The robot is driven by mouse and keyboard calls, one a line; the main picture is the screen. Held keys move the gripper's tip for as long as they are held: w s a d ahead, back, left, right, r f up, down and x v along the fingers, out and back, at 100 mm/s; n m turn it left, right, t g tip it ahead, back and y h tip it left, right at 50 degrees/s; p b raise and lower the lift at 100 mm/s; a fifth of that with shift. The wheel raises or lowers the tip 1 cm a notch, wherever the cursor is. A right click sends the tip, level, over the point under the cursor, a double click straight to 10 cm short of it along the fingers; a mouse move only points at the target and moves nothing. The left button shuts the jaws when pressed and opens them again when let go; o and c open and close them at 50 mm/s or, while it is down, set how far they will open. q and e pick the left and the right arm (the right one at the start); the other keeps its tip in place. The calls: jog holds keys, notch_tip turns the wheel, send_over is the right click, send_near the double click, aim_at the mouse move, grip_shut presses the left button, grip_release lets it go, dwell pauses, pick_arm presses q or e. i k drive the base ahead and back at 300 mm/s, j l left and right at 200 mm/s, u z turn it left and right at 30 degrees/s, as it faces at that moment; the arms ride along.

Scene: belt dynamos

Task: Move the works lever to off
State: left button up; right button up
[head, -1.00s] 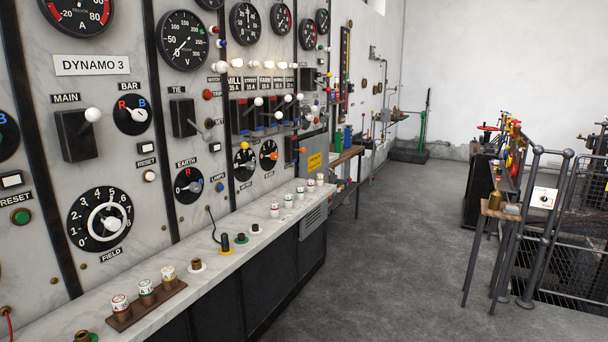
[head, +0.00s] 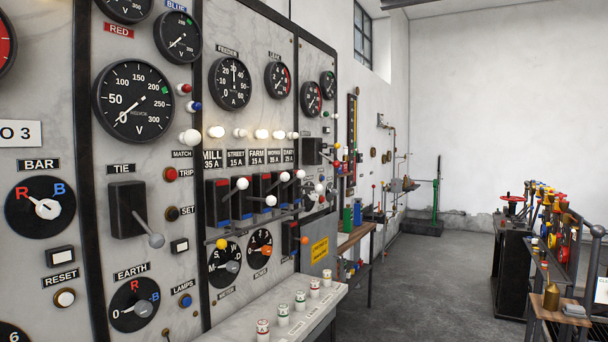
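The works label (head: 273,156) is fourth in the row of plates on the marble switchboard, after mill, street and farm. Below the row stand dark switches with red and blue parts and white-balled levers. The street ball (head: 270,200) and the last ball (head: 319,188) sit lower. The switches overlap in this slanted view, so the works switch body is partly hidden. Neither of my grippers is in view.
A marble ledge (head: 305,312) with several white fuses juts out below the switchboard. A tie lever (head: 150,232) sticks out nearer. A wooden bench (head: 355,236) stands beyond. The grey floor (head: 410,285) is clear to the right, up to railings and machinery (head: 510,250).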

aim_at(300, 174)
jog(key=i+l, duration=0.35)
jog(key=i+l+u, duration=0.1)
jog(key=i+l, duration=0.25)
jog(key=l, duration=0.2)
jog(key=i+l, duration=0.35)
jog(key=i+l+u, duration=0.1)
jog(key=i+l, duration=0.25)
jog(key=l, duration=0.2)
